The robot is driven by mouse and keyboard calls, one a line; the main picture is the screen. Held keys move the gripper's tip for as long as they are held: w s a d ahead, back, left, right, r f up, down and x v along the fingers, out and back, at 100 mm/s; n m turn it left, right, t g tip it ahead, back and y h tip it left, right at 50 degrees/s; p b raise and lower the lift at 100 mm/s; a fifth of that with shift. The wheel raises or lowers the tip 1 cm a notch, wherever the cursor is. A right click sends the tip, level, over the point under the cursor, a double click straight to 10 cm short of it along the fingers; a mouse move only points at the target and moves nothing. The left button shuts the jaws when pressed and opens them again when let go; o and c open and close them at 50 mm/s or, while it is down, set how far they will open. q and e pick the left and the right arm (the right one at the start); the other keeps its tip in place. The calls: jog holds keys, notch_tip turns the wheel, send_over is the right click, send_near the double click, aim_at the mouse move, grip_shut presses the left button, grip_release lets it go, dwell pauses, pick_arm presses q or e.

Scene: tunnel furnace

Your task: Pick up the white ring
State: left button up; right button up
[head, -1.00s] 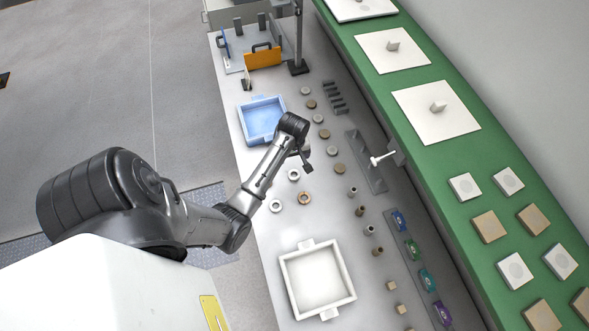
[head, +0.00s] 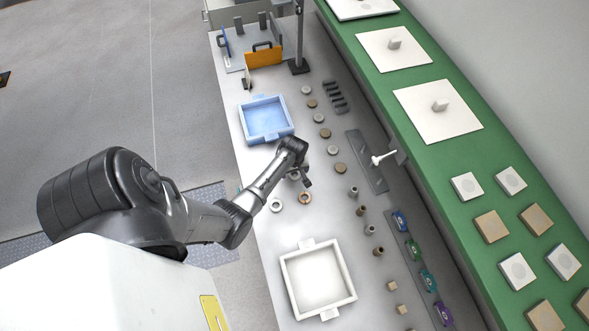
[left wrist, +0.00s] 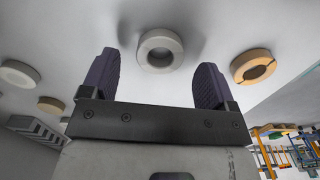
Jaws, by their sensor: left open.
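My left gripper (head: 304,179) is open and empty above the grey table, over the group of rings. In the left wrist view a white ring (left wrist: 160,36) lies between and just beyond the two spread fingers (left wrist: 157,62), apart from both. In the head view a white ring (head: 293,176) is partly hidden by the gripper. A second white ring (head: 276,201) lies in the open nearer the front. An orange-brown ring (head: 305,193) lies beside them; it also shows to the right in the left wrist view (left wrist: 240,70). My right gripper is not in view.
A blue tray (head: 246,122) stands behind the rings and a white tray (head: 287,279) in front. Several round discs (head: 340,168) and small cylinders (head: 369,230) lie to the right. A green conveyor (head: 445,157) runs along the right side.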

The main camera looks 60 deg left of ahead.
pick_arm(q)
jog(key=shift+f, duration=0.75)
jog(key=c, duration=1)
